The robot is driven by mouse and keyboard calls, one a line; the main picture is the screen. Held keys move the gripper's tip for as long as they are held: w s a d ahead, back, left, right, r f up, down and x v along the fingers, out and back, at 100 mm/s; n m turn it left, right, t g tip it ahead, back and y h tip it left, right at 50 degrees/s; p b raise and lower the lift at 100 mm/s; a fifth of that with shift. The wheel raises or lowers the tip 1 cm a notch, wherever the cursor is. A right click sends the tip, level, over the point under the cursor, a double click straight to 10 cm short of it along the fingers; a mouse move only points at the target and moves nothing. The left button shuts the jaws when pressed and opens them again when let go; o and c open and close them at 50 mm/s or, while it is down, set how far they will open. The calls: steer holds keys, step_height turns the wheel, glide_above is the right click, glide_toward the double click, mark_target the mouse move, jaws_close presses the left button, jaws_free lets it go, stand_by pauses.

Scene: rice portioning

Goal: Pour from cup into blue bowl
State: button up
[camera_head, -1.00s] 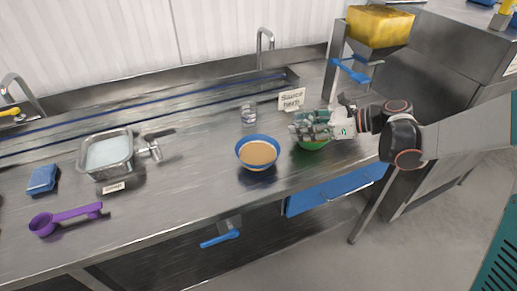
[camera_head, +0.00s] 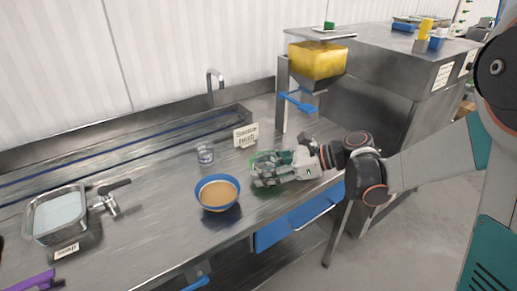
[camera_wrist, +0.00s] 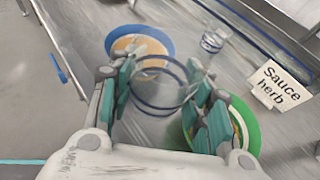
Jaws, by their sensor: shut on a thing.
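The blue bowl (camera_head: 201,202) stands on the steel counter with a tan-brown filling; it also shows in the wrist view (camera_wrist: 112,41). My gripper (camera_head: 262,172) is to the right of the bowl, over the green bowl. In the wrist view my gripper (camera_wrist: 160,88) is shut on a clear cup (camera_wrist: 160,105) with rings around it. The cup is see-through, and I cannot tell what is in it. The blue bowl shows beyond the cup, apart from my fingers. The green bowl (camera_wrist: 250,128) is beside the right finger and mostly hidden in the head view.
A second clear cup (camera_head: 205,154) stands behind the blue bowl. A "Sauce herb" sign (camera_head: 245,137) stands behind my gripper. A yellow-filled dispenser (camera_head: 318,62) stands at the back right. A steel container (camera_head: 57,237) is at left. The counter between it and the bowl is mostly clear.

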steer(key=s+d+r+p, duration=0.1)
steer(key=s+d, duration=0.1)
steer(key=s, duration=0.4)
steer(key=shift+r, duration=0.35)
